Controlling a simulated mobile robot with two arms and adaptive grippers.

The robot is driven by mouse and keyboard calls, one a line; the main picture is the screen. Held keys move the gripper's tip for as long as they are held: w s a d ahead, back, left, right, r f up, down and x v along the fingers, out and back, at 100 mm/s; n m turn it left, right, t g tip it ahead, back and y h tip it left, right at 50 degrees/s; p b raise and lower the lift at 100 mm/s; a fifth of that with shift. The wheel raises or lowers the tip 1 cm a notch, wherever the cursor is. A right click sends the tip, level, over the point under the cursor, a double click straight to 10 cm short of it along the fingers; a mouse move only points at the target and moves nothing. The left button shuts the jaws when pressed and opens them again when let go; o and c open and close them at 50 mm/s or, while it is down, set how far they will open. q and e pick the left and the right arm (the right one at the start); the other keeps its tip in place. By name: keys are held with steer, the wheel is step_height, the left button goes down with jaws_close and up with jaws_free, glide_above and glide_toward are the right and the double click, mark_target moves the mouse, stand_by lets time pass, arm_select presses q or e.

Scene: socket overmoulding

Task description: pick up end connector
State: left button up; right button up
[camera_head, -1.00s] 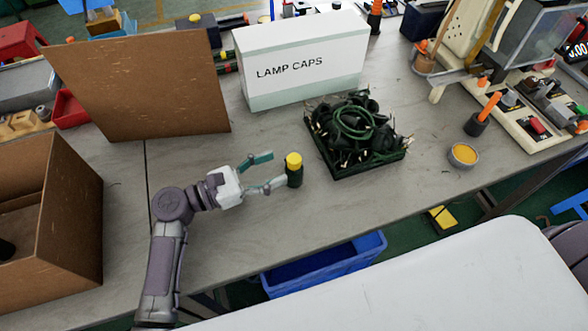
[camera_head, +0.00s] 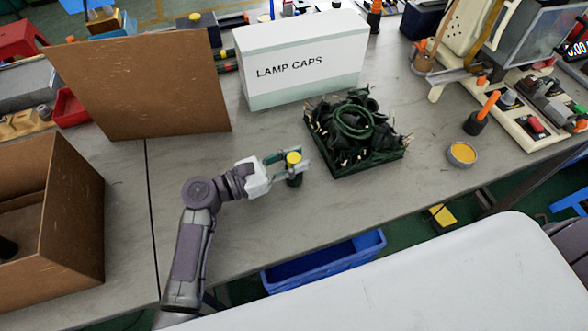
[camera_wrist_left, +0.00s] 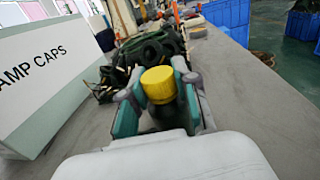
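The end connector is a small dark upright cylinder with a yellow top (camera_head: 293,158), standing on the grey table. It also shows in the left wrist view (camera_wrist_left: 159,84), between the two teal fingers. My left gripper (camera_head: 291,164) has come in from the left and has one finger on each side of it. The fingers look open, with the near finger hiding part of the dark body. Whether either finger touches it is hard to tell. My right gripper is not in view.
A dark green tray (camera_head: 372,168) heaped with black sockets and cables stands just right of the connector. A white LAMP CAPS box (camera_head: 300,62) stands behind. A round tin with yellow contents (camera_head: 461,154) is further right. The table in front is clear.

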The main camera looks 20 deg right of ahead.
arm_select(q)
jaws_close()
